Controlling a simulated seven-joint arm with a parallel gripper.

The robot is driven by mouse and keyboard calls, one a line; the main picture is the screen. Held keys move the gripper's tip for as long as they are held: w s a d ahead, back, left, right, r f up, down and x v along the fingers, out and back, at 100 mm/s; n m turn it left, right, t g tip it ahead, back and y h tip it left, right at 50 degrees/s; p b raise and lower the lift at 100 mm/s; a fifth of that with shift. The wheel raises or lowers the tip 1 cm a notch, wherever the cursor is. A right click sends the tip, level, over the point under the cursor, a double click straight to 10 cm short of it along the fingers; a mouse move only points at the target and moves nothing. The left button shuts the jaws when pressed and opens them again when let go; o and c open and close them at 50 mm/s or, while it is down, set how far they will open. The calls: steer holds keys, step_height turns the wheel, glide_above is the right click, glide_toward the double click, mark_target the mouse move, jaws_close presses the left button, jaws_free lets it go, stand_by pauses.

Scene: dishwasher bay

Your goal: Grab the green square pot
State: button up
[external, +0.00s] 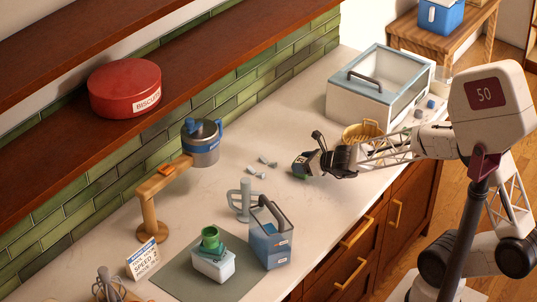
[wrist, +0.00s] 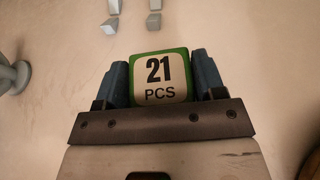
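A green square pot (wrist: 160,77) with a pale label reading "21 PCS" sits between my fingers in the wrist view. My gripper (wrist: 160,75) has its two blue fingers flush against the pot's left and right sides, with no clear gap. In the external view my gripper (external: 305,165) is low over the middle of the counter, and a small part of the green pot (external: 299,167) shows at its tip. I cannot tell whether the pot touches the counter.
Small grey pieces (external: 262,165) lie left of my gripper. A grey mug-like holder (external: 242,199), a blue caddy (external: 271,235) and a stacked green cup (external: 210,237) stand nearer the front. A yellow basket (external: 362,134) and a clear-lidded bin (external: 376,90) stand behind.

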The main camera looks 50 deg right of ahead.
mark_target(303, 161)
steer(key=c, duration=0.5)
steer(key=shift+r, duration=0.15)
steer(key=shift+c, duration=0.2)
steer(key=shift+r, duration=1.65)
steer(key=s+a+r, duration=0.1)
steer(key=s+a, duration=0.1)
steer(key=s, duration=1.4)
steer(key=shift+r, duration=0.2)
